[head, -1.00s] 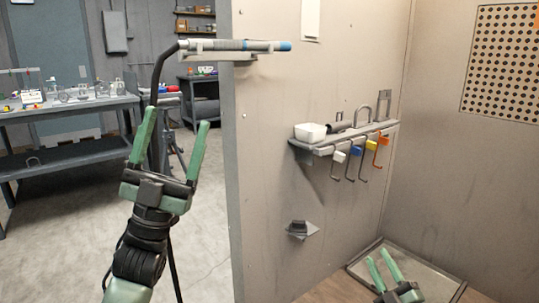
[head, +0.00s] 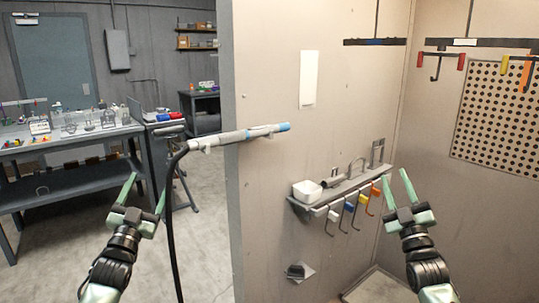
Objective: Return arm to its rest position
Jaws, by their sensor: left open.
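My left gripper (head: 145,190) is open and empty at the left, its two green fingers apart and pointing up. Its arm comes up from the bottom left. A grey wand with a blue tip (head: 240,136) lies nearly level at the booth wall's front edge, above and right of this gripper. Its black hose (head: 171,225) hangs down just right of the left gripper; whether they touch cannot be told. My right gripper (head: 395,177) is open and empty at the right, fingers up, in front of the booth's back corner.
A small wall shelf (head: 345,187) with a white cup (head: 307,190) and coloured hooks is left of my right gripper. A rail with hangers (head: 478,43) is at the top right. A workbench (head: 70,145) stands at the far left. A tray (head: 375,290) lies at the bottom.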

